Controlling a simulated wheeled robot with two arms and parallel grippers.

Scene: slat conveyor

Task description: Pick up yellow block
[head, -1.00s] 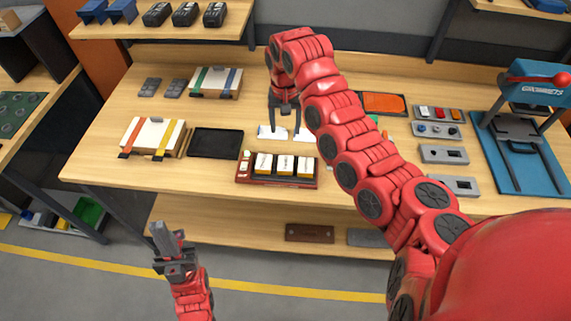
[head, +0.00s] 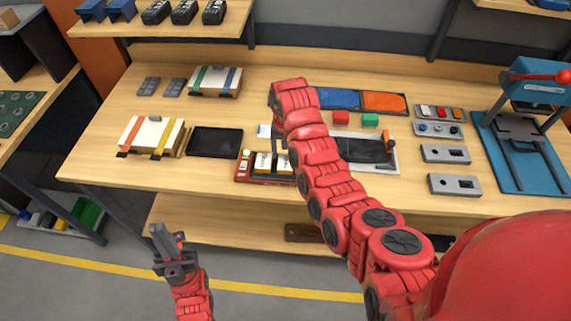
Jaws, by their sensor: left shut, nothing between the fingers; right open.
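No plain yellow block shows clearly. Small blocks with white tops and yellow sides (head: 263,163) sit in a red tray (head: 243,177) at the middle front of the table; my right arm covers part of that tray. My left gripper (head: 172,256) is shut and empty, low in front of the table.
A black tray (head: 215,142) and white boxes with straps (head: 152,134) lie left. Blue and orange bins (head: 384,103) are behind the blocks. A grey plate with a dark pad (head: 366,150) lies right of the arm. A blue press (head: 523,140) stands far right.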

